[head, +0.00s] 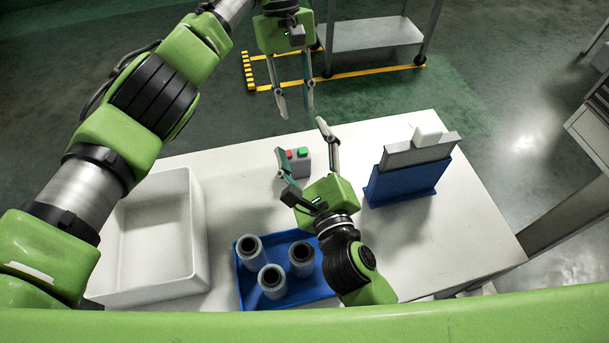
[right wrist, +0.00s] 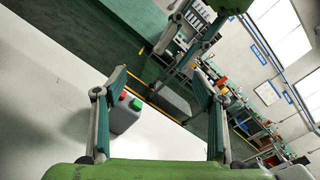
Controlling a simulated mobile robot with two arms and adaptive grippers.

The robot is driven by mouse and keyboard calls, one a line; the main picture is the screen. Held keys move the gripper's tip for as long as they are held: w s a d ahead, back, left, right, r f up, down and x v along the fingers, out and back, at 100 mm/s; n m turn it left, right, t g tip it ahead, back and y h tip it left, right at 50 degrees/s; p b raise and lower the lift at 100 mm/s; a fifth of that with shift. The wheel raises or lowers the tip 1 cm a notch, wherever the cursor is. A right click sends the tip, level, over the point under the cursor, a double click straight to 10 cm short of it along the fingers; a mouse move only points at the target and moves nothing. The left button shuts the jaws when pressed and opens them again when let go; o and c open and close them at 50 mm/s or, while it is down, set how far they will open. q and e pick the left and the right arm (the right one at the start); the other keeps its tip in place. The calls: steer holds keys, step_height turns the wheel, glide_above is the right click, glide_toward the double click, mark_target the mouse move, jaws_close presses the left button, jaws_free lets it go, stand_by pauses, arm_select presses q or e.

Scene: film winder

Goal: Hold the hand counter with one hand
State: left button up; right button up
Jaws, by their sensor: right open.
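No thing here is plainly a hand counter; a small grey box (head: 305,166) with a red and a green button stands on the white table. In the head view it shows between the fingers of my right gripper (head: 299,136). In the right wrist view the grey box (right wrist: 124,117) is partly behind the left finger, and nothing is between the fingertips. My right gripper is open and empty. My left gripper (head: 296,113) has its fingers apart and empty, beyond the table's far edge in the picture. Its fingers also show in the right wrist view.
A white bin (head: 201,225) stands at the table's left. A blue tray (head: 251,289) holds three grey rolls (head: 272,280). A blue stand (head: 407,183) bears a grey plate and a white block (head: 427,136) at right. The table (head: 440,235) is bare at front right.

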mark_target(297, 163)
steer(key=s+f+m+g, duration=0.1)
steer(key=f+m, duration=0.1)
steer(key=s+f+m+g+h, duration=0.1)
steer(key=f+m, duration=0.1)
steer(key=m, duration=0.1)
steer(key=s+f+m+g, duration=0.1)
steer(key=f+m+g, duration=0.1)
steer(key=shift+s+f+m+h, duration=0.15)
steer(key=shift+s+m+h, duration=0.1)
steer(key=shift+m+h, duration=0.05)
steer(key=shift+w+f, duration=0.15)
steer(key=shift+w, duration=0.05)
steer(key=x, duration=1.3)
steer(key=shift+f, duration=0.1)
steer(key=c, duration=1.3)
steer(key=o, duration=0.7)
steer(key=c, duration=0.5)
